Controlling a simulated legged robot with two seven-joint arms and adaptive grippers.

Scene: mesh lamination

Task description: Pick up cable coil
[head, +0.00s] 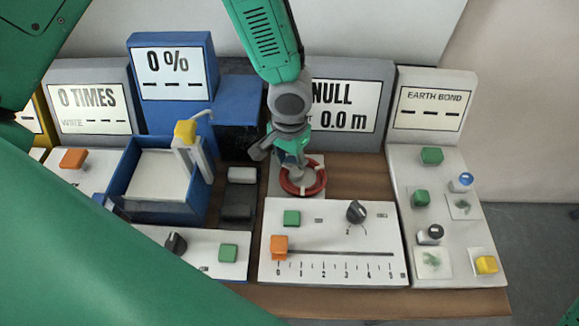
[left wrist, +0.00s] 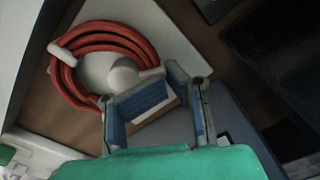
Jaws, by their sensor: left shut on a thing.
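The cable coil (head: 318,183) is a red ring of several turns. It sits around a pale peg on a grey plate, behind the white slider panel. In the left wrist view the coil (left wrist: 66,76) has a white tie and surrounds the rounded peg (left wrist: 124,76). My left gripper (head: 290,158) points down at the coil's back edge. In the left wrist view my left gripper (left wrist: 165,75) has its blue-padded fingers at the coil's near side, shut on it; the exact contact is partly hidden. My right gripper is not in view.
The slider panel (head: 335,225) with knob and buttons is in front of the coil. A blue tray (head: 125,172) with a white sheet stands left. The "NULL 0.0 m" display (head: 345,95) stands behind, and the earth bond panel (head: 455,225) is at the right. Bare brown bench (head: 358,178) lies right of the coil.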

